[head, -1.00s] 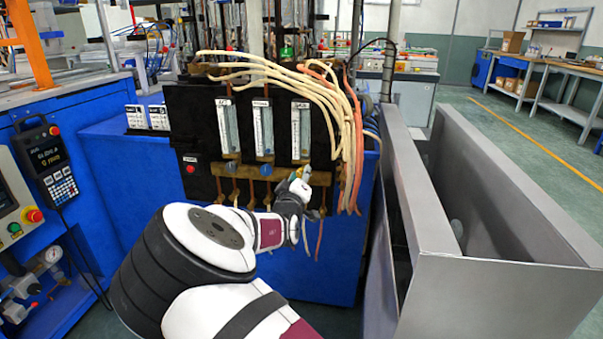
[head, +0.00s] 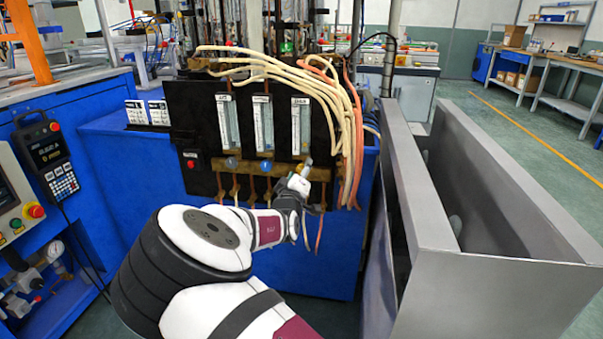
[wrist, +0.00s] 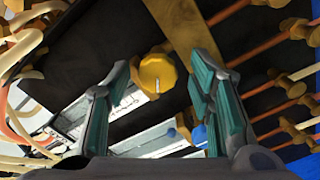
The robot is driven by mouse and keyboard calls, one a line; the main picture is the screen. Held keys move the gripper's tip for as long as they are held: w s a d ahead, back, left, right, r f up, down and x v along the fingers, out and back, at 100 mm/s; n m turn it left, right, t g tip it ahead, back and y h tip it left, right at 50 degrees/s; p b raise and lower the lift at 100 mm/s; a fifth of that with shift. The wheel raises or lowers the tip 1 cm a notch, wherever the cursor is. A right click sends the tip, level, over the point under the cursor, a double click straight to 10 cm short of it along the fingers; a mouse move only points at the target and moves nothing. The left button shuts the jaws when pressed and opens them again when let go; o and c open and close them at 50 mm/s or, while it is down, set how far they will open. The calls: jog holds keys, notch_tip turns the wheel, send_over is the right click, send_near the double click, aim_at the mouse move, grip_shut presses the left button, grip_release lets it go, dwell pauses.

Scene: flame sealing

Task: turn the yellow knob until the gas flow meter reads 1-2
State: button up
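The yellow knob (wrist: 158,74) is a round ribbed dial with a pale mark, on a brass bar (wrist: 190,32) in the wrist view. My gripper (wrist: 163,82) is open, with one teal-padded finger on each side of the knob and a gap to both. In the head view my gripper (head: 300,182) is at the right end of the brass bar, and it hides most of the knob. The gas flow meter (head: 301,125) above it is a clear vertical tube with a white label; its reading is too small to tell.
Two more flow meters (head: 228,122) (head: 263,122) stand to the left, with a blue knob (head: 265,166) below. Cream and orange hoses (head: 345,120) hang close on the right. A grey metal enclosure (head: 420,200) stands to the right of the panel.

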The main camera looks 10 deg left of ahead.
jog(key=s, duration=1.2)
jog(key=shift+a, duration=0.2)
